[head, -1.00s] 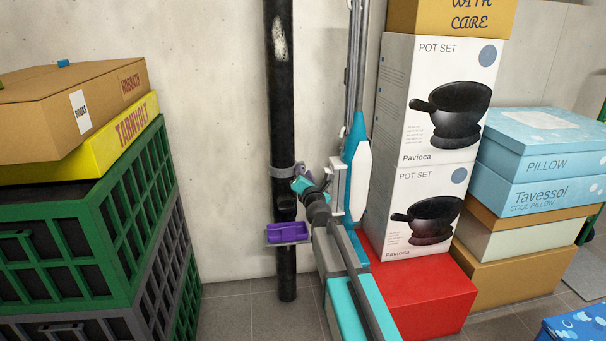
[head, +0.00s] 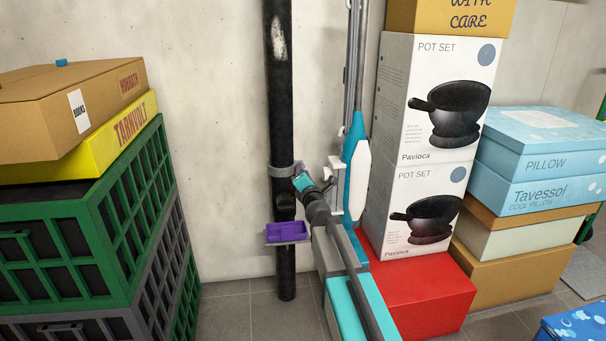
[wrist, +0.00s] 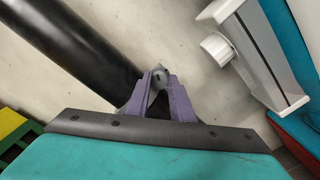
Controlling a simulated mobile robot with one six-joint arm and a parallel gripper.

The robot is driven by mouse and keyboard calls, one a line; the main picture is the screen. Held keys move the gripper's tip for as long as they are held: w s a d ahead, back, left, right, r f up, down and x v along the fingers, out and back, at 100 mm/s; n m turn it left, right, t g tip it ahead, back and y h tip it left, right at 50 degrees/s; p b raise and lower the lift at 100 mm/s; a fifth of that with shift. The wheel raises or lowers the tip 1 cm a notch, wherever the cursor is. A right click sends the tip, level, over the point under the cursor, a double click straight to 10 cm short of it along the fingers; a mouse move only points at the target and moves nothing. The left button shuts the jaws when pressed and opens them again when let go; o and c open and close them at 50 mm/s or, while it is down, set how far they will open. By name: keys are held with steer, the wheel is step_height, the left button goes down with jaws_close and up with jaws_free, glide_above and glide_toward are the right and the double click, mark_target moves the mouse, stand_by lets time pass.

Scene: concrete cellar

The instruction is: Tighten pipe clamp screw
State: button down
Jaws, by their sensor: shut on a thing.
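The black vertical pipe (head: 281,110) stands against the concrete wall. A grey pipe clamp (head: 275,171) goes around it about halfway down in the head view. My gripper (head: 297,169) is at the clamp's right side. In the wrist view its purple fingers (wrist: 159,82) are closed on a small grey piece, the clamp screw (wrist: 158,76), just right of the pipe (wrist: 85,45). The fingers cover most of the screw, so I cannot tell how tight it is.
A teal and white upright appliance (head: 356,170) stands close on the right. Green crates (head: 90,250) are at left, pot set boxes (head: 430,150) and a red box (head: 420,295) at right.

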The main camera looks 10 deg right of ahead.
steer(key=m, duration=1.1)
steer(key=shift+f, duration=0.35)
steer(key=shift+s+m, duration=0.1)
steer(key=shift+m, duration=0.2)
steer(key=c, duration=1.8)
jaws_free()
